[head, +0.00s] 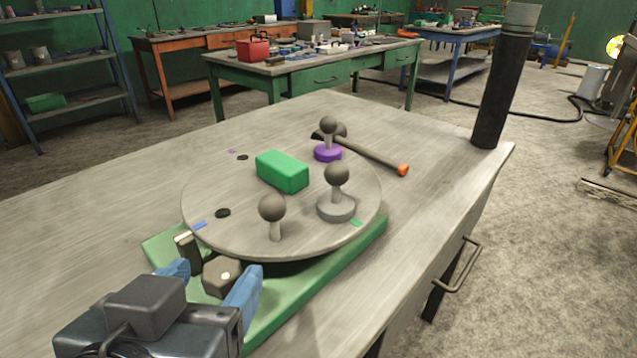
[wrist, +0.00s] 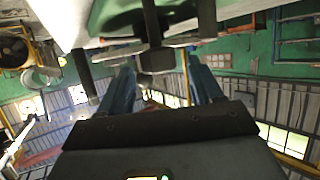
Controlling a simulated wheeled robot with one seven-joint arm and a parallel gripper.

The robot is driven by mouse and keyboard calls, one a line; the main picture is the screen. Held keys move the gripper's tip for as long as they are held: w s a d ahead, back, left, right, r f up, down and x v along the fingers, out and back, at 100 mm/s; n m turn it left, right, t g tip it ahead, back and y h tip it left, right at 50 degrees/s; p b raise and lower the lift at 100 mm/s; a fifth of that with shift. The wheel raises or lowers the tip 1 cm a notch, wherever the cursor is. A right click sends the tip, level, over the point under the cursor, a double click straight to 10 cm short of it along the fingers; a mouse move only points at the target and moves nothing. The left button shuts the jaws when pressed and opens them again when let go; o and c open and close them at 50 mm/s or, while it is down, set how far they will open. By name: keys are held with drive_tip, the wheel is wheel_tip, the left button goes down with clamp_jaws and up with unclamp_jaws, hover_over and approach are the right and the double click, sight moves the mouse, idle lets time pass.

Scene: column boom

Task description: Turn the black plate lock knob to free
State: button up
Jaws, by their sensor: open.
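The dark, faceted lock knob (head: 215,281) with a pale dot on it sits at the front edge of the green base (head: 320,290), below the round grey plate (head: 240,237). A small dark upright block (head: 189,254) with a white top stands just left of it. My gripper (head: 220,268) is open, its blue fingers on either side of the knob. In the wrist view the knob (wrist: 157,62) appears between the open fingertips of my gripper (wrist: 160,68), with gaps showing on both sides. Contact is not visible.
The plate carries a green block (head: 282,172), ball-topped knobs on grey (head: 337,208) and purple (head: 328,153) collars, and a bare ball-topped post (head: 272,210). A hammer (head: 375,156) lies behind. A dark column (head: 503,85) stands at the table's far right corner.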

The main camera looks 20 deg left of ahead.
sight(218, 276)
drive_tip(key=shift+x, duration=1.5)
drive_tip(key=shift+c, duration=0.2)
